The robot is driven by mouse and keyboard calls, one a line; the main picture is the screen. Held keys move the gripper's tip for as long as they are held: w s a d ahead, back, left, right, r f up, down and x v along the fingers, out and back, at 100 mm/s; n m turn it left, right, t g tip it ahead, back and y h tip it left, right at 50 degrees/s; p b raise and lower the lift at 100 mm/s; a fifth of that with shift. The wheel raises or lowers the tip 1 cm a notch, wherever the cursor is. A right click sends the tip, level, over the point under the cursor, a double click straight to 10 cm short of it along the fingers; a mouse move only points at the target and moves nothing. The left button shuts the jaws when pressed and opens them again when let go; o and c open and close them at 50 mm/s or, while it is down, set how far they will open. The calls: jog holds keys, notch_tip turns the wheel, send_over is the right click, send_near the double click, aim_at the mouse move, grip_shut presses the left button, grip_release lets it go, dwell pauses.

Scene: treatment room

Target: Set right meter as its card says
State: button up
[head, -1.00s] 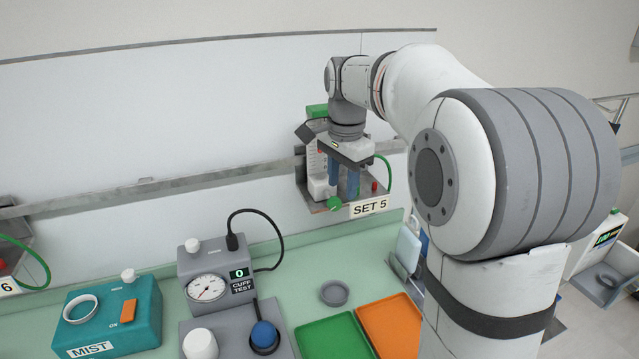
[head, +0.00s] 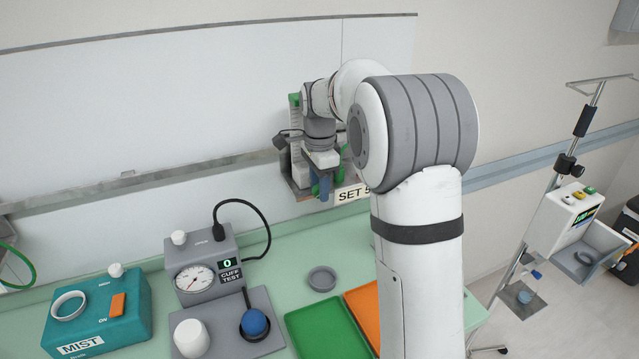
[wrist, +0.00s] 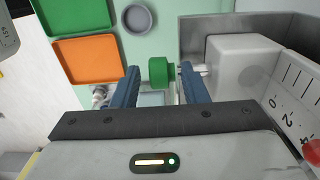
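The right meter is on the wall rail, with its card reading SET 5 (head: 352,193) below it. In the head view my gripper and arm hide most of the meter. In the wrist view its white body (wrist: 238,68) and a scale (wrist: 292,105) with tick marks and a few digits are at the right. The green knob (wrist: 158,72) sits on a short stem out of the body. My gripper (wrist: 160,70) has its blue fingers either side of the knob, with a visible gap on both sides. It is open. The float level cannot be read.
A CUFF TEST gauge box (head: 208,262) with a black cable stands on the green counter. A teal MIST box (head: 98,310) is at the left. A grey ring-shaped dish (head: 322,279), green tray (head: 325,328) and orange tray (head: 364,305) lie below the meter.

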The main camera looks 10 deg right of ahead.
jog(key=shift+f, duration=0.1)
jog(key=c, duration=0.9)
jog(key=shift+o, duration=0.2)
jog(key=shift+d+y+p, duration=0.2)
jog(key=shift+y+p, duration=0.3)
jog(key=shift+y, duration=0.2)
jog(key=shift+f+y, duration=0.1)
jog(key=shift+y, duration=0.2)
jog(key=o, duration=0.9)
jog(key=shift+c, duration=0.2)
jog(key=shift+r, duration=0.2)
notch_tip(320, 180, up, 7)
jog(key=d, duration=0.1)
jog(key=shift+w+d+r+b, duration=0.2)
jog(key=shift+b, duration=0.2)
